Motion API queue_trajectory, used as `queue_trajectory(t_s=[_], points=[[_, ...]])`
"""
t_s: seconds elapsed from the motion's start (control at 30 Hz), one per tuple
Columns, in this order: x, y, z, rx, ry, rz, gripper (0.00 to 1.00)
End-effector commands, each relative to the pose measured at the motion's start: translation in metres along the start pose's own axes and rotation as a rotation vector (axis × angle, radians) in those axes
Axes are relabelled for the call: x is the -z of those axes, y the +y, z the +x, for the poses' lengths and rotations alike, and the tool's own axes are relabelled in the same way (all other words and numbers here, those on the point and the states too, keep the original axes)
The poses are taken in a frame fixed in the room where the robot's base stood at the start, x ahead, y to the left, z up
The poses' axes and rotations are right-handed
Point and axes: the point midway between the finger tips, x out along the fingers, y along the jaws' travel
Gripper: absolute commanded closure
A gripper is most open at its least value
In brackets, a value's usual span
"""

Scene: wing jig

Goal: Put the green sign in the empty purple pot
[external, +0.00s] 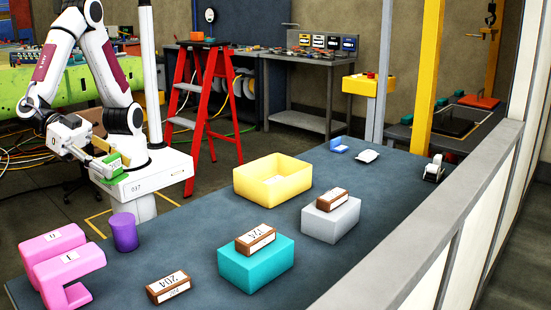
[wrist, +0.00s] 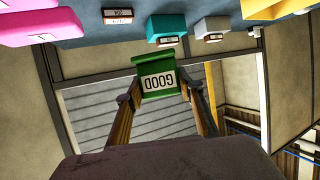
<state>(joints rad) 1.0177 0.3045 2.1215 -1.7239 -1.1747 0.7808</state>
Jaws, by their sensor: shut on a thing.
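The purple pot (external: 124,232) stands upright on the table below and slightly right of my gripper. Its inside is mostly out of sight. The pot cannot be made out in the wrist view.
Pink blocks (external: 62,262) stand left of the pot. A brown labelled block (external: 169,287) lies in front. A teal box (external: 256,270) and a grey box (external: 330,222) each carry a brown block. A yellow bin (external: 272,190) stands behind them. The table between pot and bin is clear.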

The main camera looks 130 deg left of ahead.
Motion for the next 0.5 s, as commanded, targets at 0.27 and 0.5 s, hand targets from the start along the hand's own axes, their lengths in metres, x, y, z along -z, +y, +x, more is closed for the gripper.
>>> queue_trajectory(t_s=[0.27,0.5], points=[[-0.012,0.0,0.005,0.0,0.001,0.003,0.84],[-0.04,0.0,0.017,0.0,0.0,0.005,0.84]])
